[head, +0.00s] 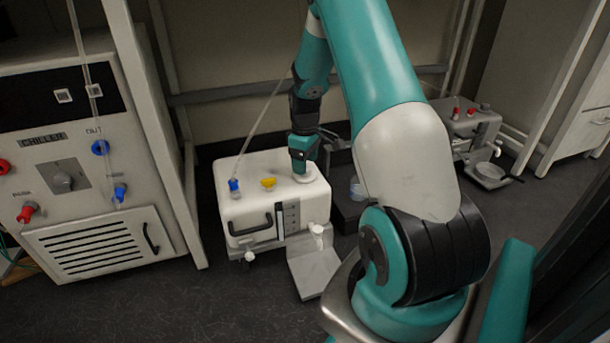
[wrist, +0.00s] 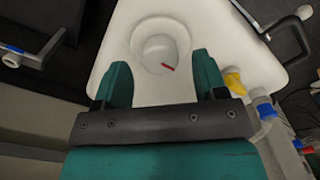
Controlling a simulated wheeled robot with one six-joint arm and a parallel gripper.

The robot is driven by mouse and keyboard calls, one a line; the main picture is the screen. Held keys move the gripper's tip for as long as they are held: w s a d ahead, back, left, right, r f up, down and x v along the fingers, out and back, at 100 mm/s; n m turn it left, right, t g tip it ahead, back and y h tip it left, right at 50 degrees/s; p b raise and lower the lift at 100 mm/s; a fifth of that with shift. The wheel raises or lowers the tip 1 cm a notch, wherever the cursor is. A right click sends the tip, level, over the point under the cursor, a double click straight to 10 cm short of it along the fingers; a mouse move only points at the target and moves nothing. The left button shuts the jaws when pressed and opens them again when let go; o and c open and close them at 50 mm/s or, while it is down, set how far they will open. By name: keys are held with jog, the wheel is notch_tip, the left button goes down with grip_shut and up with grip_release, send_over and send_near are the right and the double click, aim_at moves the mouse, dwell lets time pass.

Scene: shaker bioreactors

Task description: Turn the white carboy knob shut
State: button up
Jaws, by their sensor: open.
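The white carboy (head: 262,212) stands low on the floor in the middle of the head view; its pale top also shows in the wrist view (wrist: 120,60). A round white knob (wrist: 160,48) with a short red mark sits on that top. It also shows in the head view (head: 308,176), partly hidden by my gripper. My gripper (head: 304,168) points down over the carboy's right rear top. In the wrist view my gripper (wrist: 161,66) is open and empty, its fingers on either side of the knob's near edge. I cannot tell whether they touch it.
A yellow cap (head: 268,184) and a blue fitting with a tube (head: 234,186) stand on the carboy top. A black handle (head: 250,228) is on its front. The chiller (head: 90,170) is at left. A grey bench device (head: 470,125) is at right. Floor at front left is clear.

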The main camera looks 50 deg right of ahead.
jog(key=shift+f+b, duration=0.3)
jog(key=shift+f, duration=0.65)
jog(key=shift+c, duration=0.2)
jog(key=c, duration=0.9)
jog(key=shift+r, duration=0.1)
